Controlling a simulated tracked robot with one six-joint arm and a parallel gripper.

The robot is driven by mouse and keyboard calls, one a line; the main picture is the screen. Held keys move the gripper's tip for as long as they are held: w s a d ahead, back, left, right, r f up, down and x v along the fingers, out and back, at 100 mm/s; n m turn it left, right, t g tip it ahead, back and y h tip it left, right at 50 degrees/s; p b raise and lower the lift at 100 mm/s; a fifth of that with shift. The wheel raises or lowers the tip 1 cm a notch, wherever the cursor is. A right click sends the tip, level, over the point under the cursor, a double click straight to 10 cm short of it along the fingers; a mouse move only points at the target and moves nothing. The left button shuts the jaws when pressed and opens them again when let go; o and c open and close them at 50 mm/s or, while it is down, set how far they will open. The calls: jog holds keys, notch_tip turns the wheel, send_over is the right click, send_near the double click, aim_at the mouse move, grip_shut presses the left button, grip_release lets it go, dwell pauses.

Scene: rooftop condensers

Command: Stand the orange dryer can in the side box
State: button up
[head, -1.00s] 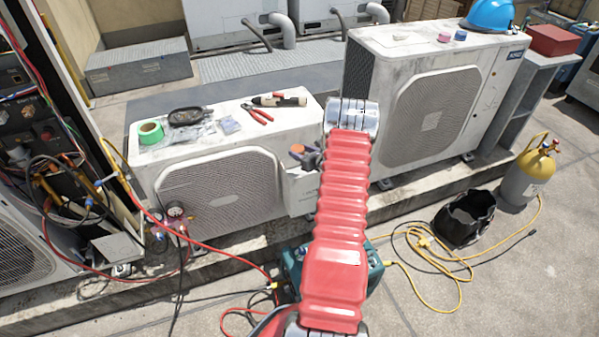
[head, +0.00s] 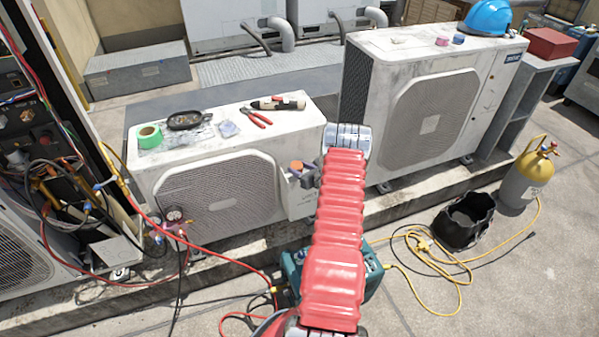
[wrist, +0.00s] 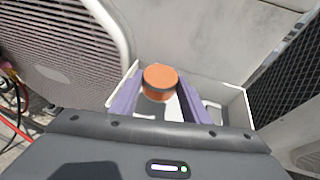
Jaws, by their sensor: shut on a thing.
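The orange dryer can (wrist: 160,80) shows its round orange top between the two purple fingers of my gripper (wrist: 163,96) in the wrist view. My gripper is shut on it. In the head view the can (head: 296,165) is small, at the mouth of the white side box (head: 301,204). The box is on the right end of the low condenser. In the wrist view the side box (wrist: 236,100) has its rim around the fingers and can. The can looks upright. Its lower part is hidden, and I cannot tell whether it touches the box floor.
The low condenser (head: 225,190) carries green tape (head: 149,136), red-handled pliers (head: 257,118) and a black tray (head: 190,119). A taller condenser (head: 425,110) stands close on the right. Red hoses, a teal machine (head: 375,270), a black bucket (head: 466,220) and yellow cable lie in front.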

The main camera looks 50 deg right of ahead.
jog(key=shift+f, duration=0.75)
jog(key=shift+f, duration=0.6)
jog(key=shift+s+f, duration=0.1)
jog(key=shift+f, duration=0.1)
jog(key=o, duration=0.7)
jog(key=shift+a, duration=0.1)
jog(key=o, duration=0.4)
jog(key=shift+a+f, duration=0.2)
jog(key=shift+f, duration=0.05)
jog(key=shift+r, duration=0.5)
jog(key=v, duration=0.8)
jog(key=r+v, duration=0.1)
jog(key=v, duration=0.3)
jog(key=shift+d, duration=0.35)
